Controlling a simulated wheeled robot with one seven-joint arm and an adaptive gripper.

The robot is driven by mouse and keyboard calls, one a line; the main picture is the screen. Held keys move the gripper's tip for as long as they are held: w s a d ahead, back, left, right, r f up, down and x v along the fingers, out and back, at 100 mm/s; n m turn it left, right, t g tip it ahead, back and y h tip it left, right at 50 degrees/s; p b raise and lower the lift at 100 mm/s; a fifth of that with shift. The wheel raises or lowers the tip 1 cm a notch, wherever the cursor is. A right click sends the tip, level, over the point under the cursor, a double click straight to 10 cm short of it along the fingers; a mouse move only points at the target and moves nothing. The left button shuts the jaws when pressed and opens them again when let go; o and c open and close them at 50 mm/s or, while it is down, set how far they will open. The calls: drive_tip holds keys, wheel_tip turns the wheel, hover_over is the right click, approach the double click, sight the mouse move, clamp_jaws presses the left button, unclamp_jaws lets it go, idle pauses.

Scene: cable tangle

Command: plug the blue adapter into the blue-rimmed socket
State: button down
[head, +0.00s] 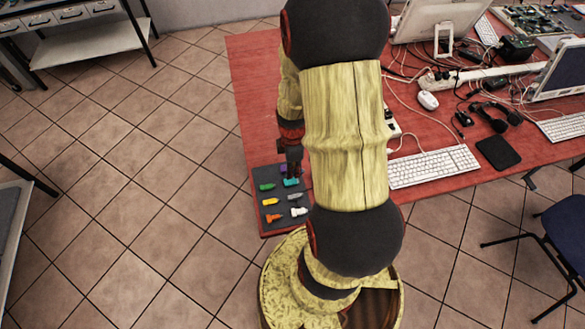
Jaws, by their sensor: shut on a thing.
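My gripper (293,170) points down over the far part of a dark mat (264,229) at the table's left end. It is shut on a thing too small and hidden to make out. Small adapters lie on the mat: green (267,187), teal (291,182), yellow (270,201), grey (294,196), orange (274,218) and white (299,211). A purple one (284,170) shows beside the fingers. No clearly blue adapter can be told apart. A white socket strip (392,127) is partly hidden behind my arm. No blue-rimmed socket shows.
The red table (262,90) has bare room at its far left. To the right are a white keyboard (434,166), a mouse (428,100), a black pad (498,153), a headset (490,117), monitors and loose cables. My arm hides the middle.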

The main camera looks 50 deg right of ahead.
drive_tip(key=shift+r, duration=0.1)
drive_tip(key=shift+r+p, duration=3.15)
drive_tip(key=shift+r, duration=0.75)
drive_tip(key=a+f+n+b, duration=0.1)
drive_tip(key=a+f+b, duration=0.5)
drive_tip(key=a+f, duration=0.15)
drive_tip(key=b, duration=0.3)
hover_over(267, 174)
wheel_tip(267, 174, down, 10)
drive_tip(key=shift+s+a+r, duration=0.1)
drive_tip(key=shift+s, duration=0.05)
drive_tip(key=shift+f, duration=0.3)
drive_tip(key=shift+w+f+b, duration=0.2)
drive_tip(key=shift+f+b, duration=0.3)
drive_tip(key=shift+f, duration=0.95)
